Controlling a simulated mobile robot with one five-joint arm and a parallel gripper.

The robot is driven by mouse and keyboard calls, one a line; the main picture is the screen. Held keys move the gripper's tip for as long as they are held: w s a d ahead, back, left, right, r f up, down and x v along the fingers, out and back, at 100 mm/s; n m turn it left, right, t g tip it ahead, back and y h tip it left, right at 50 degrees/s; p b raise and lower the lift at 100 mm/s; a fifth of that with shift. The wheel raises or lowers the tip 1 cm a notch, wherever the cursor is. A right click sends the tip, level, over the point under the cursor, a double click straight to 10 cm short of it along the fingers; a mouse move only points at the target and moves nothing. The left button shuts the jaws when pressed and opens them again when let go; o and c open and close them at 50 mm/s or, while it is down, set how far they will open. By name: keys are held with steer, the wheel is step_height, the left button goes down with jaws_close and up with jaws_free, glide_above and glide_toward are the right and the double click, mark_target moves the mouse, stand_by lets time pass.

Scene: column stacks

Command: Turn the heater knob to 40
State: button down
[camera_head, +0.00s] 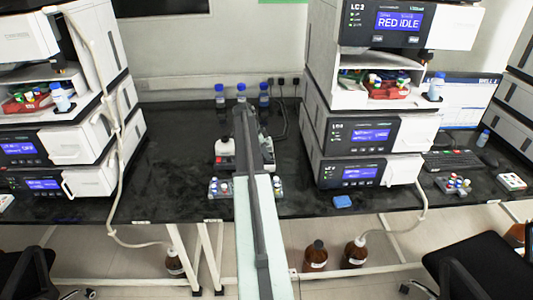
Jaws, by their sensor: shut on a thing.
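A small white device with a dark top, which looks like the heater (227,163), stands on the black bench in the middle of the head view. My arm reaches over it from the bottom of the picture and covers its middle and right part. My gripper (245,130) is at the far end of the arm, over the heater, and is small and dark. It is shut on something. The heater's knob and the contact with it are hidden behind my arm, and no dial marking can be read.
A rack of small vials (219,188) sits in front of the heater, partly behind my arm. Several blue-capped bottles (220,97) stand behind. Instrument stacks rise at left and right (366,135). A blue block (343,202) lies near the front edge. Bare bench (172,165) shows left of the heater.

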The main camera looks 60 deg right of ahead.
steer(key=c, duration=1.2)
jaws_free()
steer(key=shift+w+a, duration=0.2)
steer(key=shift+w, duration=0.1)
steer(key=shift+c, duration=0.2)
steer(key=shift+s+d, duration=0.1)
steer(key=shift+s, duration=0.05)
steer(key=shift+r, duration=0.1)
steer(key=p+v, duration=0.7)
steer(key=shift+r, duration=0.25)
